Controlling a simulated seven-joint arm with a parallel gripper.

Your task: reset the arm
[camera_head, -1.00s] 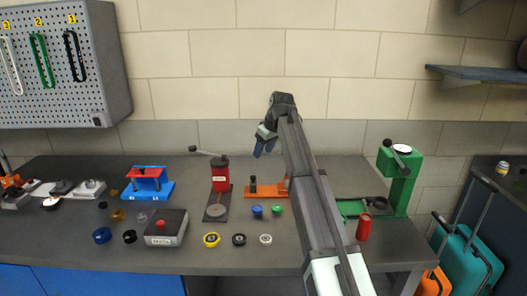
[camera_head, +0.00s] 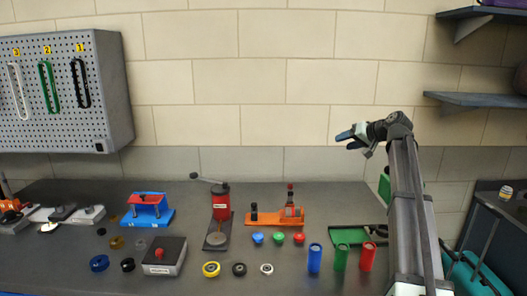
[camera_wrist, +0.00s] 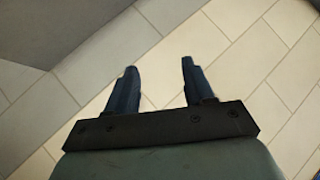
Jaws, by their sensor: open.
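My gripper (camera_head: 343,139) is raised well above the right part of the bench, in front of the tiled wall, and its blue fingers point left. In the wrist view my gripper (camera_wrist: 160,85) shows two blue fingers standing apart with nothing between them. Behind them only wall tiles and a grey surface show. My arm rises at the right of the head view and hides most of the green press there.
A pegboard (camera_head: 60,120) hangs left; a shelf (camera_head: 475,99) juts right.

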